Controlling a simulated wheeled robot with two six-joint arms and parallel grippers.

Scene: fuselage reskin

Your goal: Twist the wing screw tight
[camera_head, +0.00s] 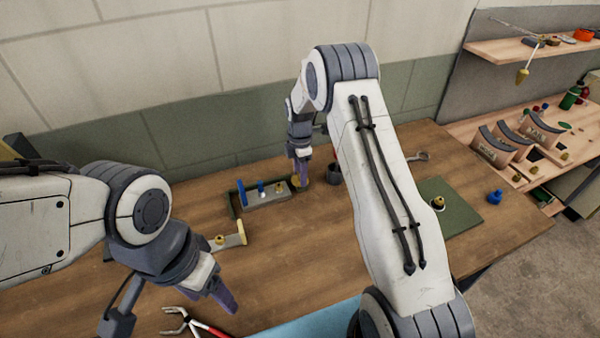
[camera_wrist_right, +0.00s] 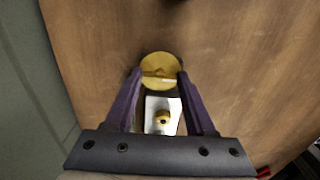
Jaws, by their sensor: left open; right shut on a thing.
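The wing screw (camera_wrist_right: 160,70) shows in the right wrist view as a round brass head with a raised bar across it. My right gripper (camera_wrist_right: 160,79) has its two purple fingers on either side of the head, shut on it. In the head view, this gripper (camera_head: 301,171) points down at the right end of a grey block (camera_head: 268,199) with blue pins, and its fingers partly hide the screw. I cannot tell how deep the screw sits. My left gripper (camera_head: 222,297) is open and empty over the table's front left, apart from the block.
A dark green bracket (camera_head: 234,205) adjoins the block. A light plate with a brass knob (camera_head: 219,240) lies in front. Red-handled pliers (camera_head: 190,322) lie near my left gripper. A green mat (camera_head: 455,208) and blue piece (camera_head: 495,197) are at right. A wall stands behind.

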